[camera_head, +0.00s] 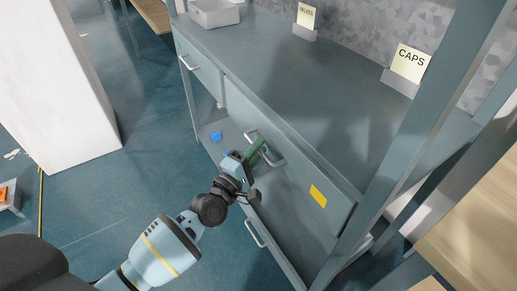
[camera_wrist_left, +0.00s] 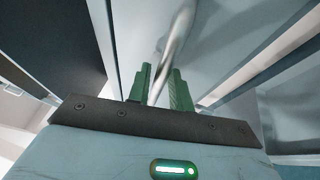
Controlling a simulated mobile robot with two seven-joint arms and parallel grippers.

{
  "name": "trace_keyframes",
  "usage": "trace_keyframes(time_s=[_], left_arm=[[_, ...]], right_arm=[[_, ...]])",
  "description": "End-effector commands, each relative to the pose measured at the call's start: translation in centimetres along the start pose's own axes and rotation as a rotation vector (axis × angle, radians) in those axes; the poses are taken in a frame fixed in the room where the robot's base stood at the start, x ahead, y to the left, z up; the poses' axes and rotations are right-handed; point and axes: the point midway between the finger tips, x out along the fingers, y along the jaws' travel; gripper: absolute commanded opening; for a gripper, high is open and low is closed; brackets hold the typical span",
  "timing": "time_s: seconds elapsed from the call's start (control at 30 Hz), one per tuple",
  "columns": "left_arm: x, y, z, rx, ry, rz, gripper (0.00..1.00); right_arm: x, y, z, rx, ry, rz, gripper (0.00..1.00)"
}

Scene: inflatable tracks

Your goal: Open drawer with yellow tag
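The drawer with the yellow tag (camera_head: 318,196) is the wide upper drawer on the right of the grey-blue workbench (camera_head: 290,75). Its metal bar handle (camera_head: 273,157) is left of the tag. My left gripper (camera_head: 256,150) is at the left part of this handle. In the left wrist view, the green fingers (camera_wrist_left: 161,85) stand close together on both sides of the handle bar (camera_wrist_left: 176,38) and look closed on it. The exact contact is hard to see. How far the drawer stands out is unclear. My right gripper is in neither view.
A smaller drawer with a handle (camera_head: 189,62) is at the left. Another handle (camera_head: 255,233) is lower down. A bench post (camera_head: 425,120) stands at right. The bench top holds a grey bin (camera_head: 214,14) and a CAPS sign (camera_head: 409,63).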

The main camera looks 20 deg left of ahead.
Motion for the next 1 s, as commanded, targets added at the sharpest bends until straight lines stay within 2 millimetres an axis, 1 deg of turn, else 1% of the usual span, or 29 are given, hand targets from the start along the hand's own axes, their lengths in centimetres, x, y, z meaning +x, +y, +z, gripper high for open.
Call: trace_keyframes(time_s=[0.1,0.37,0.53,0.87,1.0], left_arm=[[0.59,0.03,0.04,-0.001,0.0,0.001,0.21],[0.66,0.01,0.04,-0.001,0.0,0.0,0.21],[0.65,0.01,0.03,-0.001,0.0,0.0,0.0],[0.54,0.02,-0.02,0.0,0.0,0.0,0.0],[-0.2,0.1,-0.33,0.001,0.0,-0.002,0.0]], right_arm=[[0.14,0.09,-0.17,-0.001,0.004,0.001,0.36],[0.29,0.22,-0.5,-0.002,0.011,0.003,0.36],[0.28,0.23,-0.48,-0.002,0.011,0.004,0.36],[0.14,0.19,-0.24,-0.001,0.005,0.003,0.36],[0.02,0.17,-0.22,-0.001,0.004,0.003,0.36]])
